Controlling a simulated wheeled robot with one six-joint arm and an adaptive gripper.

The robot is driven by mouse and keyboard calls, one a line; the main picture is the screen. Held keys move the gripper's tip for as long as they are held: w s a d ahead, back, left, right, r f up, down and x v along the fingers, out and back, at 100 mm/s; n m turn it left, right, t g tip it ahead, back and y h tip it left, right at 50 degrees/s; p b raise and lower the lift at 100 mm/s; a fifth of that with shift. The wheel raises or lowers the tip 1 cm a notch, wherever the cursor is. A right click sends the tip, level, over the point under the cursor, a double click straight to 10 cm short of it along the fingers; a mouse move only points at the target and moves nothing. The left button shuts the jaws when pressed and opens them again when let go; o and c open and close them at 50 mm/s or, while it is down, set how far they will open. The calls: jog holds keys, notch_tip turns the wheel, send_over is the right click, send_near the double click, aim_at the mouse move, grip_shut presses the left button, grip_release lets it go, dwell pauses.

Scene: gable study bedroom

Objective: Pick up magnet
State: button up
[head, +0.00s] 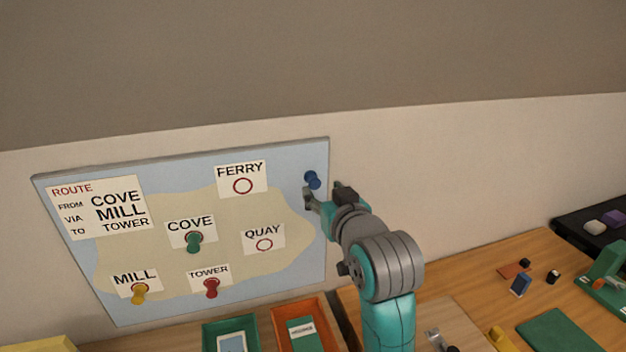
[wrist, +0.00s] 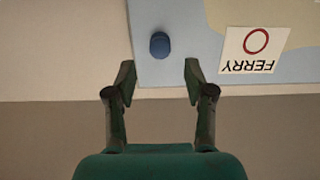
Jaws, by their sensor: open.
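A blue magnet (head: 312,180) sits on the upper right corner area of the map board (head: 319,240), to the right of the FERRY label. In the wrist view the blue magnet (wrist: 159,45) lies ahead of my gripper (wrist: 160,76), centred between the two fingers and just beyond their tips. My gripper (head: 323,192) is open and empty, close to the board's right edge, and does not hold the magnet. A green magnet (head: 194,243) is at COVE, a yellow magnet (head: 140,294) at MILL and a red magnet (head: 212,288) at TOWER.
The FERRY (head: 243,186) and QUAY (head: 264,245) circles are empty. A route card (head: 98,208) reads from COVE via MILL to TOWER. Below the board stand a green tray (head: 231,325) and an orange tray (head: 299,312). The desk (head: 450,285) holds small items at the right.

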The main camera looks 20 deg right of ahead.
aim_at(316, 183)
jog(key=shift+w+f, duration=0.2)
jog(key=shift+w, duration=1.25)
jog(key=shift+w+f, duration=0.2)
jog(key=shift+w, duration=1.2)
jog(key=c, duration=0.9)
